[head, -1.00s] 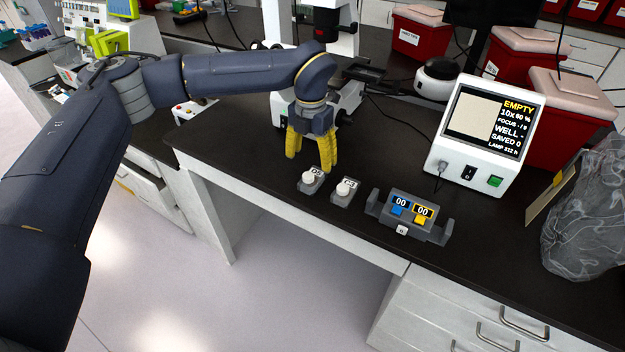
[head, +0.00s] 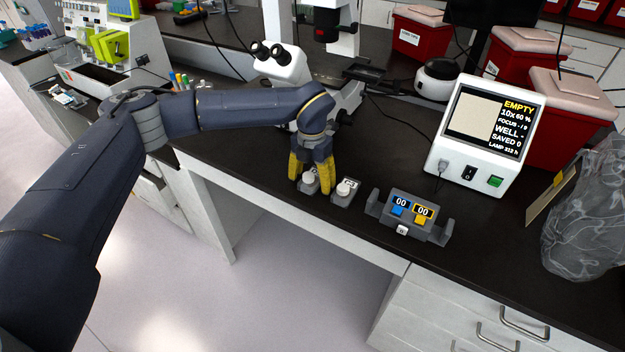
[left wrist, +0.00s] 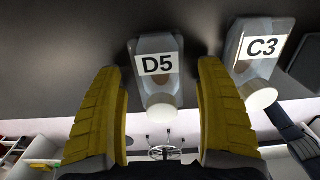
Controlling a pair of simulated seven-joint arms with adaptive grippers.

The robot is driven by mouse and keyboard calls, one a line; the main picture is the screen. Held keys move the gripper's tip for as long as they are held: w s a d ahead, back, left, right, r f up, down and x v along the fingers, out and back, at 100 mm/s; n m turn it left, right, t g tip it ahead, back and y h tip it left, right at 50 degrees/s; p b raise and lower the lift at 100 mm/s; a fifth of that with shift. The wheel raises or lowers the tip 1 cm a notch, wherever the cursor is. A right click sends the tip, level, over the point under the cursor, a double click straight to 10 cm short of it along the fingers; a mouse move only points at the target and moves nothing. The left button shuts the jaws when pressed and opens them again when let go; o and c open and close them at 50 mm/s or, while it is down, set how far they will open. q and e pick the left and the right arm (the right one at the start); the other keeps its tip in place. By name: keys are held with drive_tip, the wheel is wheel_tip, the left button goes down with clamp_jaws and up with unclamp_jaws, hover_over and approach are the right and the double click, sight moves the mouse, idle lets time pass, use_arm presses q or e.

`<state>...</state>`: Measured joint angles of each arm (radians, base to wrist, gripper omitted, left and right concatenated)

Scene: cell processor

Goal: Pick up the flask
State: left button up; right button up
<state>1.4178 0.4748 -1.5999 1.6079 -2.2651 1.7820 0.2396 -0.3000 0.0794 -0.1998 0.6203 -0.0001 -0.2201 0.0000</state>
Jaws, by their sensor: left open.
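My left gripper (head: 310,184) is open, with its yellow fingers pointing down over the bench. In the head view a small flask with a white cap (head: 311,179) shows between the fingers. In the left wrist view this flask, labelled D5 (left wrist: 156,82), lies between the two fingers (left wrist: 161,68), with a gap on each side. A second flask, labelled C3 (left wrist: 258,52), is just outside the right-hand finger. It also shows beside the gripper in the head view (head: 346,188). My right gripper is not in view.
A grey holder with blue and yellow counters (head: 410,214) sits right of the flasks. A white display unit (head: 485,135) stands behind it. A microscope (head: 290,68) is behind my arm. The bench's front edge is close to the flasks.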

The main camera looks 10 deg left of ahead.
use_arm(q)
drive_tip(key=shift+f, duration=0.1)
drive_tip(key=c, duration=1.3)
wheel_tip(320, 180, up, 20)
drive_tip(key=shift+r, duration=0.1)
idle(0.3)
drive_tip(key=o, duration=0.6)
clamp_jaws()
wheel_tip(320, 180, up, 15)
idle(0.5)
